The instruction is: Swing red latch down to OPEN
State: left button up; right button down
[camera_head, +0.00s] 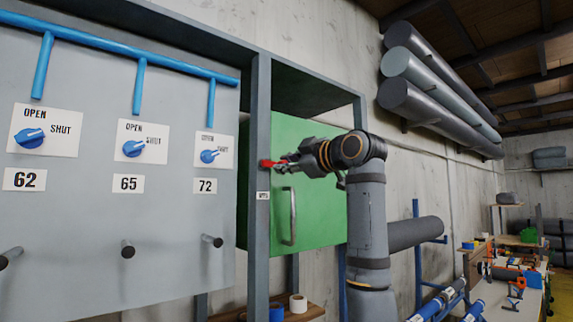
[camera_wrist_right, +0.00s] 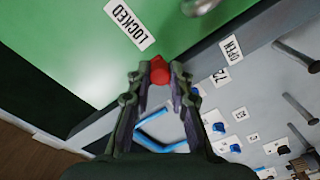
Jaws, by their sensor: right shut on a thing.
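The red latch (camera_head: 267,164) sits at the left edge of the green door (camera_head: 312,210), near the dark grey frame post (camera_head: 259,120). My right gripper (camera_head: 279,163) reaches it from the right. In the right wrist view my right gripper (camera_wrist_right: 157,84) is shut on the red latch (camera_wrist_right: 159,69), whose red end shows between the fingertips. The LOCKED label (camera_wrist_right: 130,23) on the green door and the OPEN label (camera_wrist_right: 231,50) on the post show there too. The fingers hide part of the latch. My left gripper is not in view.
A metal handle (camera_head: 289,215) stands out from the green door. Left is a grey panel (camera_head: 75,235) with blue knobs, blue pipes and protruding pegs. Rolled tubes (camera_head: 440,85) hang on the wall at upper right. A shelf (camera_head: 300,312) with tape rolls lies below the cabinet.

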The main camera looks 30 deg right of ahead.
notch_tip(320, 180, down, 2)
jog(key=m+b, duration=0.2)
jog(key=m, duration=0.2)
jog(key=shift+a+m+b, duration=0.15)
jog(key=shift+m+b, duration=0.15)
jog(key=shift+m, duration=0.1)
jog(key=m+b, duration=0.1)
jog(key=f+m, duration=0.1)
jog(key=m, duration=0.1)
jog(key=shift+a+f+m+b, duration=0.1)
jog(key=shift+a+m+b, duration=0.2)
jog(key=shift+a+b, duration=0.1)
jog(key=m+b, duration=0.1)
jog(key=a+m+b, duration=0.1)
jog(key=m, duration=0.1)
jog(key=shift+f+m, duration=0.3)
jog(key=shift+f, duration=0.1)
jog(key=m, duration=0.1)
jog(key=a+m+b, duration=0.1)
jog(key=m, duration=0.1)
jog(key=shift+s+f, duration=0.1)
jog(key=shift+f, duration=0.1)
jog(key=shift+a+m+b, duration=0.25)
jog(key=shift+m+b, duration=0.05)
jog(key=shift+m, duration=0.4)
jog(key=shift+a+m+b, duration=0.2)
jog(key=shift+m+b, duration=0.05)
jog(key=shift+m, duration=0.45)
